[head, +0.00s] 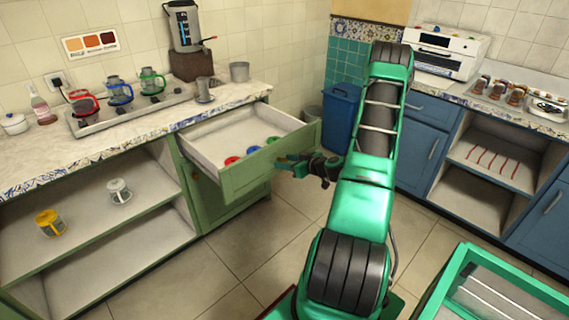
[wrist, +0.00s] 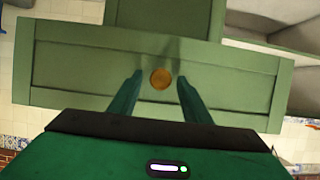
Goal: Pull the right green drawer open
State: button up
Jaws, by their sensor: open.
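The right green drawer (head: 250,172) stands pulled out from the counter in the head view. Red, blue and green round things lie inside it near its front. In the wrist view, the drawer's front panel (wrist: 75,75) fills the middle, with a round orange-brown knob (wrist: 160,78) on it. My gripper (head: 285,160) is at the drawer front in the head view. In the wrist view my gripper (wrist: 160,82) is open, with one finger on each side of the knob. I cannot tell whether the fingers touch it. The knob is hidden in the head view.
Open shelves left of the drawer hold a yellow mug (head: 50,222) and a white mug (head: 119,191). A blue bin (head: 341,117) stands behind my arm. A green-framed cart (head: 500,290) is at the lower right. The floor before the drawer is clear.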

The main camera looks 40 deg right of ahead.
jog(key=v, duration=1)
jog(key=shift+s+r, duration=0.2)
jog(key=shift+s, duration=0.05)
jog(key=s+a+r+n+g+y, duration=0.1)
jog(key=a+r+g+y, duration=0.2)
jog(key=a, duration=0.5)
jog(key=s+a+r+n+g+y, duration=0.1)
jog(key=s+a+r+g, duration=0.15)
jog(key=a+g, duration=0.4)
jog(key=s+a+r+m+g+h, duration=0.2)
jog(key=s+a+r+m, duration=0.2)
jog(key=s+r, duration=0.3)
jog(key=s+a+r+m+g+h, duration=0.1)
jog(key=s+a+r+m, duration=0.3)
jog(key=s, duration=0.9)
notch_tip(320, 180, up, 4)
jog(key=shift+a+f+g+h, duration=0.1)
jog(key=shift+a+g+h, duration=0.3)
jog(key=shift+a+g, duration=0.2)
